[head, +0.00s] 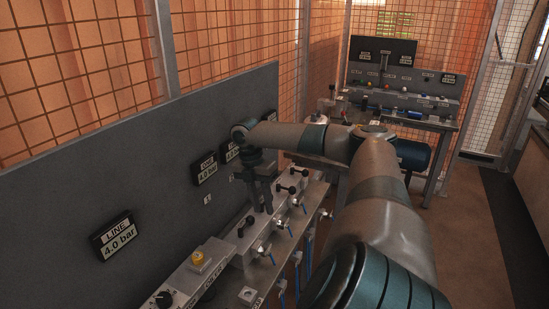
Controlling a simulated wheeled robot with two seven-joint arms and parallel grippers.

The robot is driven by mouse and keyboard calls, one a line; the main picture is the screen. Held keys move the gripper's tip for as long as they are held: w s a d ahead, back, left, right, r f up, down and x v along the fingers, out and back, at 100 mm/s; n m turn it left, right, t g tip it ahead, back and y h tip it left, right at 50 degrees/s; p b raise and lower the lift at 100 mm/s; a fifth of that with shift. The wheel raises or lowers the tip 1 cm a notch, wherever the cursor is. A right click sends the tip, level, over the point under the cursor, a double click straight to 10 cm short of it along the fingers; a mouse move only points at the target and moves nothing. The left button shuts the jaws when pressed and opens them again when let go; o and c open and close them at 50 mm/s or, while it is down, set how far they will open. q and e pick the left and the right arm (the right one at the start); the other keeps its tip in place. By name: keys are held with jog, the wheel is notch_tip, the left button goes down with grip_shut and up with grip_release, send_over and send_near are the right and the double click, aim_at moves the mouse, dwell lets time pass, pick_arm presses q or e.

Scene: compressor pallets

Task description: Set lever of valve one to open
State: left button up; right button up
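A row of valves with blue levers runs along the grey bench against the panel. One blue lever (271,257) hangs below a metal valve body at the near end, and other blue levers (291,231) follow farther along. I cannot read which valve is number one. My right gripper (262,210) points down over the bench, behind the row of valves and close to the black knobs (284,190). Its two dark fingers look apart, with nothing visible between them. Whether it touches a knob is unclear. My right forearm covers the far end of the bench. My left gripper is not in view.
Pressure displays, one reading 4.0 bar (117,236), hang on the grey panel (60,215). A yellow button (198,258) and a black dial (162,298) sit at the near end. A second workstation (405,95) stands at the back. Brown floor (470,240) is clear on the right.

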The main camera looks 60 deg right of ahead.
jog(key=shift+s+d+r+b, duration=0.1)
jog(key=shift+s+r+b, duration=0.25)
jog(key=shift+s, duration=0.35)
jog(key=shift+s+r+b, duration=0.15)
jog(key=shift+s+r, duration=0.35)
jog(key=shift+s, duration=0.15)
jog(key=shift+s+d+r+b, duration=0.1)
jog(key=shift+s+r+b, duration=0.25)
jog(key=shift+s, duration=0.35)
